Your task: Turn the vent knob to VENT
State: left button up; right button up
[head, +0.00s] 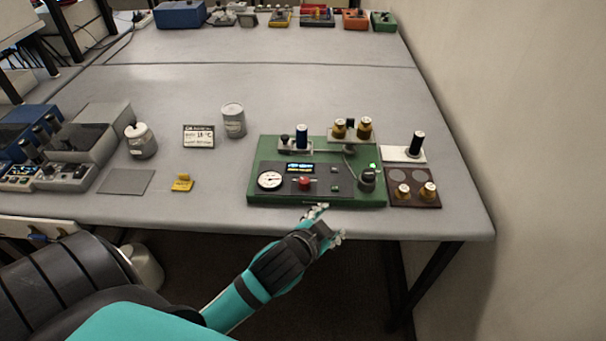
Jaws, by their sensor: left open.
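A green panel unit (262,192) sits near the front edge of the grey table. On its dark face are a round white gauge (270,180), a small lit display (300,168) and a red knob or button (304,183). A dark round knob (367,177) stands at its right side, by a small green light (373,166). Labels are too small to read, so I cannot tell the vent knob or its setting for sure. My left gripper (328,223) is open and empty, just in front of the panel's front edge, apart from the knobs. My right gripper is out of view.
Brass-coloured pieces stand on a brown tray (415,202) right of the panel. A dark cylinder stands on a white plate (392,155) behind it. A wall borders the right.

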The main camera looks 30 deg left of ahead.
pick_arm(q)
jog(key=w+d+r+m+t+h, duration=0.4)
jog(key=w+r+m, duration=0.1)
jog(key=r, duration=0.5)
jog(key=w+d+r+m+t+h, duration=0.3)
jog(key=w+d+r+m+t, duration=0.15)
jog(key=r, duration=0.55)
jog(key=s+d+r+m+g+h, duration=0.25)
jog(key=d+m+g+h, duration=0.4)
jog(key=m, duration=0.45)
jog(key=s+d+r+m+g+h, duration=0.1)
jog(key=d+r+m+g+h, duration=0.2)
jog(key=d+m+g+h, duration=0.5)
jog(key=m+g+y, duration=0.6)
jog(key=m+y, duration=0.2)
jog(key=y, duration=1.3)
send_near(304, 180)
notch_tip(304, 180, down, 9)
jog(key=p, duration=0.4)
jog(key=shift+a, duration=0.1)
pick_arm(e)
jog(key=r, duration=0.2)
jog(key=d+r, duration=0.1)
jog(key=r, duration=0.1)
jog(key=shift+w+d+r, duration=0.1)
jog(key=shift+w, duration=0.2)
